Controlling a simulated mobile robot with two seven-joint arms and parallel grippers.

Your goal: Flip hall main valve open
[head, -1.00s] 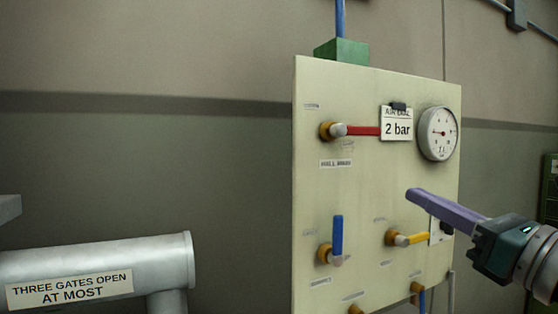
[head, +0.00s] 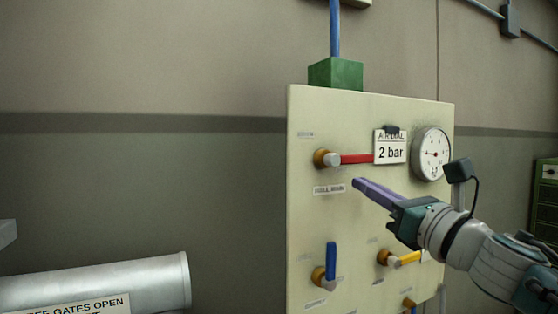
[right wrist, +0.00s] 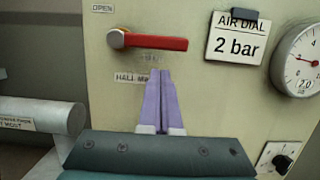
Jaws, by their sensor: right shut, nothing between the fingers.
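The hall main valve has a red lever (head: 356,159) on a brass body (head: 321,158), high on the cream panel (head: 305,215). The lever lies level, pointing right. In the right wrist view the red lever (right wrist: 158,42) also lies level, with an OPEN label (right wrist: 102,8) above its pivot and a HALL MAIN label (right wrist: 133,78) below. My right gripper (head: 358,184) is shut and empty, its purple fingers just below the lever in the picture. In the right wrist view the fingertips (right wrist: 160,72) sit under the lever; I cannot tell whether they touch it. My left gripper is not in view.
A card reading 2 bar (head: 390,148) hangs right of the lever, beside a round gauge (head: 432,153). Below are a blue lever (head: 331,256) standing upright and a yellow lever (head: 410,257). A grey pipe (head: 95,285) lies at lower left.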

